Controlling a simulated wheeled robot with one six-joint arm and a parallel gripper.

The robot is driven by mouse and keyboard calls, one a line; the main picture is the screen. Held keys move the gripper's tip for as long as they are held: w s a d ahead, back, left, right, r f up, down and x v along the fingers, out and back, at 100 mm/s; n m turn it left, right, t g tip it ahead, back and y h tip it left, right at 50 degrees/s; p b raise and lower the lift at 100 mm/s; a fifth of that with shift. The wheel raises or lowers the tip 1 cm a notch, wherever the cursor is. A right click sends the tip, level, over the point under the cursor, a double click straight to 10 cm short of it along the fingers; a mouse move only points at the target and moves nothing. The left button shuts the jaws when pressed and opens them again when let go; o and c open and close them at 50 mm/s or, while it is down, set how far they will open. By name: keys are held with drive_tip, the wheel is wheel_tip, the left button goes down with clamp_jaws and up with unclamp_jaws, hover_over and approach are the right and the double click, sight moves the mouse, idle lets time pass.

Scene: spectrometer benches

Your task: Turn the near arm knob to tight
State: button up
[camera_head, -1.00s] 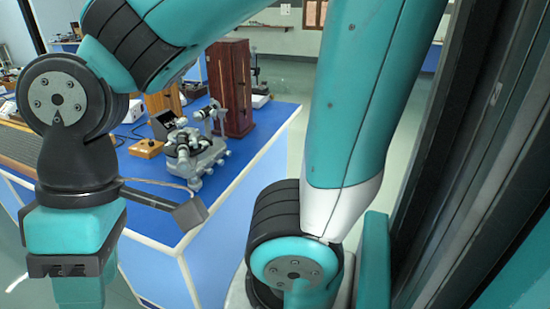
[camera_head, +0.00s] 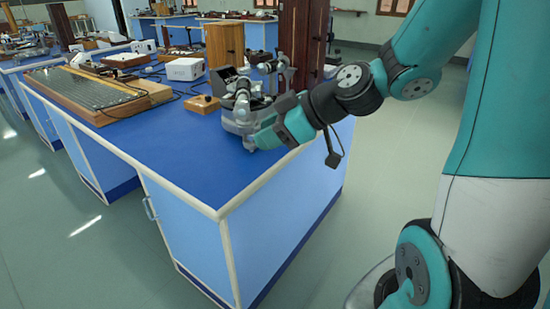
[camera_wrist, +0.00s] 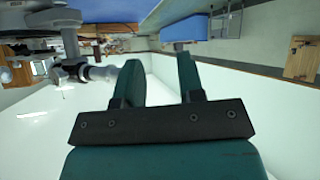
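The grey and black spectrometer (camera_head: 240,98) stands on the blue bench top near its right edge. My gripper (camera_head: 256,138) is beside its near right side and covers part of it. In the wrist view, my gripper (camera_wrist: 158,66) has its two teal fingers apart, with nothing visible held between them. The spectrometer (camera_wrist: 68,48) is at the upper left there. A silver and black cylindrical part of it (camera_wrist: 98,73) points toward the left finger. I cannot tell whether they touch. I cannot clearly make out the near arm knob in either view.
A small wooden block (camera_head: 204,104), a white box (camera_head: 184,69) and a wooden cabinet (camera_head: 225,43) stand left of and behind the spectrometer. A long wooden-framed grating (camera_head: 85,92) lies farther left. The near part of the blue bench (camera_head: 190,160) is clear.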

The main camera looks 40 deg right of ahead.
drive_tip(key=w+d+f+m+t+h+b, duration=0.1)
drive_tip(key=d+f+t+h+b, duration=0.15)
drive_tip(key=d, duration=0.45)
drive_tip(key=w+d+f+t+h+b, duration=0.1)
drive_tip(key=d+f+t+h+b, duration=0.2)
drive_tip(key=d, duration=0.5)
drive_tip(key=shift+y, duration=0.35)
drive_tip(key=p+x, duration=0.2)
drive_tip(key=x, duration=0.3)
drive_tip(key=p+x, duration=0.3)
drive_tip(key=x, duration=0.3)
drive_tip(key=f+p+x, duration=0.1)
drive_tip(key=p+x, duration=0.1)
drive_tip(key=x, duration=0.4)
drive_tip(key=shift+w+d, duration=0.1)
drive_tip(key=shift+g, duration=0.25)
drive_tip(key=c, duration=0.6)
